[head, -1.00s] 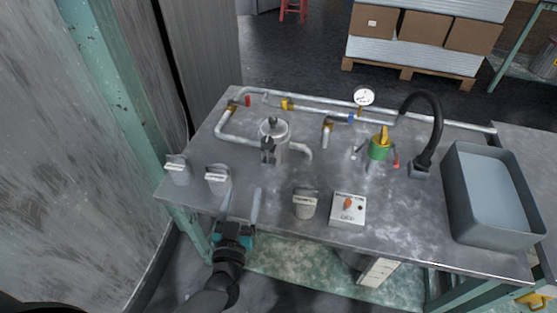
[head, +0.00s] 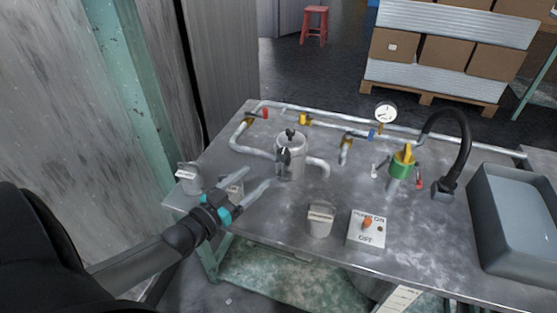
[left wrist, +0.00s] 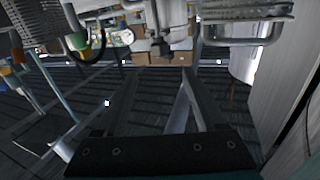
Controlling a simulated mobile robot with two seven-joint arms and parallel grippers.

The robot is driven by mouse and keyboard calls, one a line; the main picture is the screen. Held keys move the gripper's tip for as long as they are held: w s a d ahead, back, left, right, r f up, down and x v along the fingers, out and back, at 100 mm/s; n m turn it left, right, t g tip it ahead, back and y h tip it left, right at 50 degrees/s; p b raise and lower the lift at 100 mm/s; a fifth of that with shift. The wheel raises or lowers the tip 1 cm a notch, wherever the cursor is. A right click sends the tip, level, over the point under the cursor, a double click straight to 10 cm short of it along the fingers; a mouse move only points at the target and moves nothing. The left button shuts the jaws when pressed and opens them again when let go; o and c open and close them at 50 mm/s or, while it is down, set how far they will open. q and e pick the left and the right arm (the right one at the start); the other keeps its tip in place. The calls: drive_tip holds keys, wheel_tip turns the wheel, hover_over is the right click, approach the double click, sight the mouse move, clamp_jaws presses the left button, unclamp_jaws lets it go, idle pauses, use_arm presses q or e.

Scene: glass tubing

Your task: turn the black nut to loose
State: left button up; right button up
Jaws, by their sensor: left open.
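A grey metal canister (head: 298,158) stands left of the middle of the workbench in the head view. It has a small black part (head: 290,133) on its top and a black fitting (head: 284,158) on its front side; I cannot tell which is the black nut. My left gripper (head: 258,178) is open and empty, in front and to the left of the canister, its fingers pointing toward it. The fingertips look apart from the canister. In the left wrist view its two fingers (left wrist: 158,78) are spread, with nothing between them that I can identify as the nut.
The workbench (head: 270,225) carries grey labelled holders (head: 320,220), a switch box (head: 366,232), a green valve with a yellow handle (head: 402,165), a gauge (head: 386,112), a black hose (head: 448,125) and a grey bin (head: 515,222). Pipes run along the back. A green post (head: 140,95) stands at left.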

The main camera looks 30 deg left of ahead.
sight(280, 156)
use_arm(q)
drive_tip(key=w+b, duration=0.1)
drive_tip(key=w, duration=0.2)
drive_tip(key=w+b, duration=0.1)
drive_tip(key=w, duration=0.2)
drive_tip(key=w+d+b, duration=0.1)
drive_tip(key=w, duration=0.2)
drive_tip(key=shift+f, duration=0.1)
drive_tip(key=shift+w+b, duration=0.4)
drive_tip(key=shift+w, duration=0.3)
use_arm(e)
drive_tip(key=w+a+r, duration=0.2)
drive_tip(key=w+r, duration=0.2)
drive_tip(key=r, duration=0.3)
drive_tip(key=shift+a+r+t, duration=0.15)
drive_tip(key=shift+r+t, duration=0.1)
drive_tip(key=shift+t, duration=0.05)
use_arm(q)
clamp_jaws()
